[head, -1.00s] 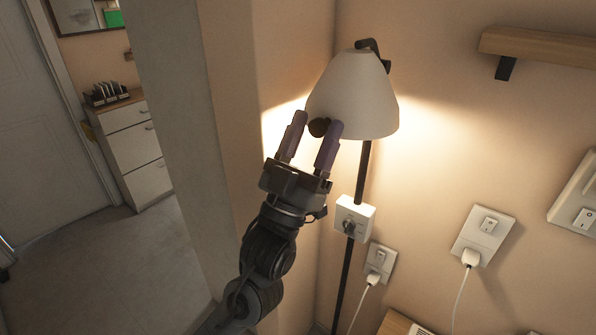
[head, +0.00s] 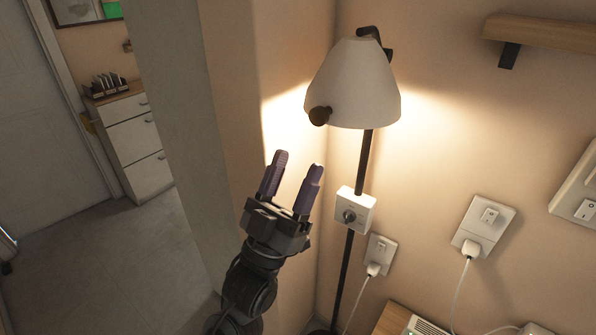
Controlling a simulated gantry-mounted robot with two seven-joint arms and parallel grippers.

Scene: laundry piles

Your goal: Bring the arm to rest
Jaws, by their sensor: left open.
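My left gripper (head: 293,170) is in the head view, left of centre, pointing up with its two purple fingers apart and nothing between them. It is below and to the left of a lit floor lamp with a white shade (head: 353,85) and a dark round knob (head: 319,116). The fingers are clear of the knob in the picture. A white box with a dial (head: 356,210) sits on the lamp's black pole, right of my gripper. My right gripper is not in view.
A wall corner (head: 245,120) stands behind my left arm. Wall switches with plugs (head: 483,226) and a wooden shelf (head: 545,33) are at the right. A wooden surface (head: 392,320) shows at the bottom. A white drawer cabinet (head: 132,138) stands in the room at the left.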

